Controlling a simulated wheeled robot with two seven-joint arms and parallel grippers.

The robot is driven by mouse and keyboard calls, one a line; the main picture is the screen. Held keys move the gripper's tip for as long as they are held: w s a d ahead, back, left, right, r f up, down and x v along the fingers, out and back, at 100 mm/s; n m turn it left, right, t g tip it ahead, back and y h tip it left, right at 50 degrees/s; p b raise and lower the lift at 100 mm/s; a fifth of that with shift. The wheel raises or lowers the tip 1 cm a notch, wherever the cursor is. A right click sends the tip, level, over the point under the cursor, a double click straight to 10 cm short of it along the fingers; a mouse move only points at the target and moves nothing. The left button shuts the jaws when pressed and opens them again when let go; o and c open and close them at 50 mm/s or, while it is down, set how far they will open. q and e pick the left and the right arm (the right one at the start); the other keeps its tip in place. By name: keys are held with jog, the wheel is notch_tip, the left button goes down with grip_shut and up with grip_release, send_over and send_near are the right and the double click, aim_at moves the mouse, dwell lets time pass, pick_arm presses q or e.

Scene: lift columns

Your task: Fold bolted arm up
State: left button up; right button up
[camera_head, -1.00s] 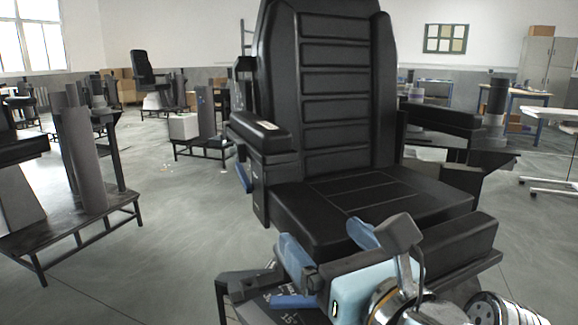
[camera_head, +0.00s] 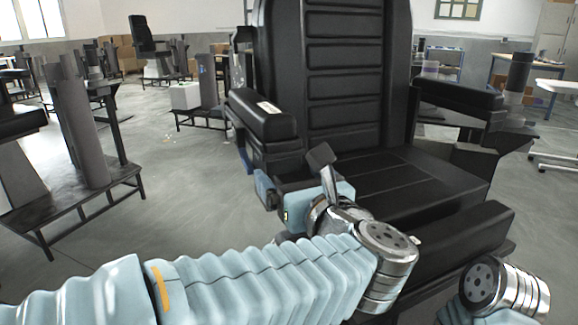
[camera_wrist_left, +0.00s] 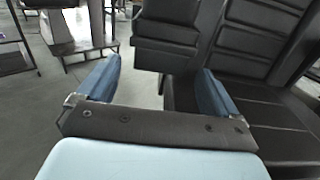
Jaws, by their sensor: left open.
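A black padded chair has a left armrest (camera_head: 262,115) and a right armrest (camera_head: 460,95), both roughly level beside the backrest. I cannot tell which is bolted; no bolt shows clearly. My left gripper (camera_head: 280,182) is just below the front end of the left armrest, beside the seat. In the left wrist view, its two blue fingers (camera_wrist_left: 158,85) are wide apart with nothing between them. The dark armrest block (camera_wrist_left: 168,40) shows ahead of and above the fingers. Contact is not visible. My right gripper is out of view.
The seat (camera_head: 410,185) and backrest (camera_head: 345,80) stand right of my left gripper. Grey floor (camera_head: 190,190) lies open to the left. A stand with grey columns (camera_head: 80,130) is further left.

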pick_arm(q)
jog(key=shift+w+a, duration=0.35)
jog(key=shift+w, duration=0.3)
jog(key=c, duration=1.5)
jog(key=shift+r, duration=0.6)
jog(key=w+r, duration=0.1)
jog(key=r, duration=0.4)
jog(key=w+a+r+p, duration=0.1)
jog(key=r, duration=0.5)
jog(key=w+r, duration=0.1)
jog(key=r, duration=0.5)
jog(key=shift+a+r+p, duration=0.15)
jog(key=shift+a+p, duration=0.15)
jog(key=shift+w+a+r, duration=0.15)
jog(key=shift+w+r, duration=0.15)
jog(key=shift+r, duration=0.25)
jog(key=shift+w+a+r, duration=0.1)
jog(key=shift+w+r, duration=0.2)
jog(key=shift+r, duration=0.25)
